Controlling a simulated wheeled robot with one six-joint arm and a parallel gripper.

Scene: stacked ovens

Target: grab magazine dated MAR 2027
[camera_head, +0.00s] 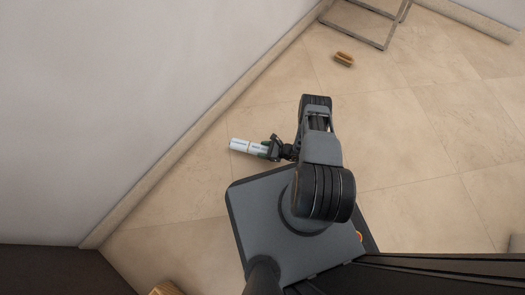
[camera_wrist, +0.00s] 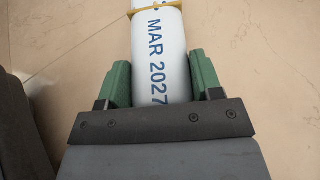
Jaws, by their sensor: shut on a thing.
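A rolled white magazine (camera_wrist: 160,50) with blue print reading "MAR 2027" and a yellow band near the top of the picture lies between my gripper's green fingers in the wrist view. My gripper (camera_wrist: 161,82) is shut on it, one finger on each side. In the head view the magazine (camera_head: 241,146) sticks out to the left from my gripper (camera_head: 268,149), beyond the edge of my base. The far end of the roll is cut off in the wrist view. I cannot tell how high it is above the floor.
Beige tiled floor (camera_head: 400,130) lies around me. A wall with a baseboard (camera_head: 215,122) runs along the left. A small brown brush-like object (camera_head: 344,59) lies on the floor near a metal frame (camera_head: 357,28) at the top. A wooden thing (camera_head: 167,288) shows at the bottom edge.

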